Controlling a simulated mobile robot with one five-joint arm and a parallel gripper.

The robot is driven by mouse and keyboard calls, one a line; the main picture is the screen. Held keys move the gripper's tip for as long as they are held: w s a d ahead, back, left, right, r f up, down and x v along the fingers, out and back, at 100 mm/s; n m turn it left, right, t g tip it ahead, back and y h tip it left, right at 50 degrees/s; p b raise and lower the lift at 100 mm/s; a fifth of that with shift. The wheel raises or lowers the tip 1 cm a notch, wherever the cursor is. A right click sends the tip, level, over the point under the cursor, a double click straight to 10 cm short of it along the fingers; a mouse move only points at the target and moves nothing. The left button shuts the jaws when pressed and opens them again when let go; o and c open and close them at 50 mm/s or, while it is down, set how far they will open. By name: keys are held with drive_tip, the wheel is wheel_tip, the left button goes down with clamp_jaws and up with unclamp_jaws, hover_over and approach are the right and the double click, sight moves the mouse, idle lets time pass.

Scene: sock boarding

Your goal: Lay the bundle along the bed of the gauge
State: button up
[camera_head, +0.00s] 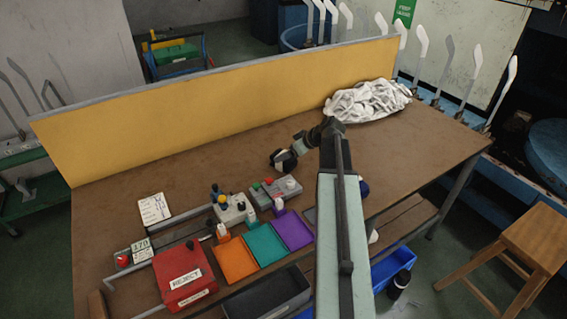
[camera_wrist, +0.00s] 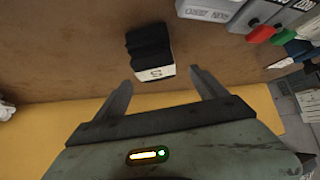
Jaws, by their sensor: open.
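The bundle (camera_wrist: 148,42) is a black folded sock bundle with a white band marked S, lying on the brown tabletop in the wrist view. My gripper (camera_wrist: 160,82) is open, its two fingers apart on either side of the bundle's banded end, with nothing held. The bundle's black part lies beyond the fingertips. In the head view my gripper (camera_head: 283,160) is low over the middle of the table, and I cannot clearly separate the bundle from it there. A railed fixture (camera_head: 172,238) with a 170 tag is at the table's left; I cannot tell for certain that it is the gauge.
A grey button box (camera_head: 276,192) stands near the gripper. Orange (camera_head: 235,262), teal (camera_head: 267,246) and purple (camera_head: 293,231) trays and a red REJECT box (camera_head: 184,278) line the front. A white sock pile (camera_head: 367,101) lies at the back right. A yellow panel (camera_head: 200,115) closes the rear.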

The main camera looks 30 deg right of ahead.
sight(279, 153)
drive_tip(key=shift+b+x, duration=1)
drive_tip(key=shift+x, duration=0.25)
drive_tip(key=f+b, duration=0.1)
drive_tip(key=w+f+b, duration=0.1)
drive_tip(key=f, duration=0.1)
drive_tip(key=w+f+b, duration=0.1)
drive_tip(key=b, duration=0.1)
drive_tip(key=shift+w+a+f, duration=0.1)
drive_tip(key=shift+w+f, duration=0.05)
drive_tip(key=shift+w+a+f, duration=0.1)
drive_tip(key=shift+w, duration=0.15)
drive_tip(key=c, duration=1.7)
wheel_tip(279, 153, up, 11)
drive_tip(key=p, duration=1)
drive_tip(key=shift+f, duration=0.15)
drive_tip(key=shift+c, duration=0.2)
